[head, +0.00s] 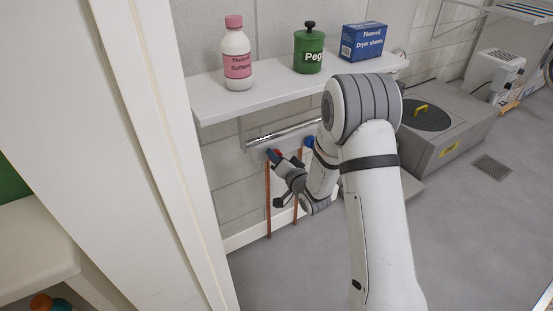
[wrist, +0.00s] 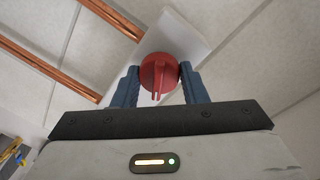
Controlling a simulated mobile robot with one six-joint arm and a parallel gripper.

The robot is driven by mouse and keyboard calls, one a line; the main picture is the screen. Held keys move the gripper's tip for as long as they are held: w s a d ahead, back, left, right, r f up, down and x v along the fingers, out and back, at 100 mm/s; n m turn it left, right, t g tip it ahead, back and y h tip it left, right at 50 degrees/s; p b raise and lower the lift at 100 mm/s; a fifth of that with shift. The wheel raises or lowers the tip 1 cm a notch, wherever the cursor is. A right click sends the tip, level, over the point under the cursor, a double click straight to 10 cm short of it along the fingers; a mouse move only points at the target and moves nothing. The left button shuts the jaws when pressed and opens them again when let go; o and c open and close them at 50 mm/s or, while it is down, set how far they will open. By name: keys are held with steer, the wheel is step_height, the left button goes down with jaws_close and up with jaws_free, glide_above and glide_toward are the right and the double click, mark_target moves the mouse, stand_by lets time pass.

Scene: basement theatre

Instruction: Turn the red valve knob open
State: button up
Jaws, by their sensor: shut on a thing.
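The red valve knob (wrist: 158,74) is round with a raised ridge that points down toward my gripper in the wrist view. My gripper (wrist: 160,80) has its two blue fingers on either side of the knob, shut on it. In the head view my gripper (head: 273,156) is at the wall below the shelf, at the top of the left copper pipe. The knob shows there only as a small bit of red beside the fingers. A blue knob (head: 309,142) is to the right, partly hidden by my arm.
A white shelf (head: 215,103) above my gripper holds a pink-and-white softener bottle (head: 237,62), a green peg tin (head: 309,52) and a blue dryer sheets box (head: 363,41). A metal rail (head: 285,133) runs under it. Copper pipes (head: 268,205) run down the wall. A white door frame (head: 150,130) stands at left.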

steer(key=m, duration=0.3)
steer(key=shift+d+f+g+p, duration=0.1)
steer(key=shift+g+p, duration=0.25)
steer(key=shift+g, duration=0.05)
steer(key=shift+s+f+m+y, duration=0.1)
steer(key=shift+m+y, duration=0.2)
steer(key=shift+m, duration=0.9)
steer(key=shift+p, duration=0.3)
steer(key=o, duration=1)
steer(key=shift+c, duration=0.2)
steer(key=p+v, duration=0.2)
steer(key=v, duration=0.5)
steer(key=shift+s+d, duration=0.2)
steer(key=shift+s, duration=0.05)
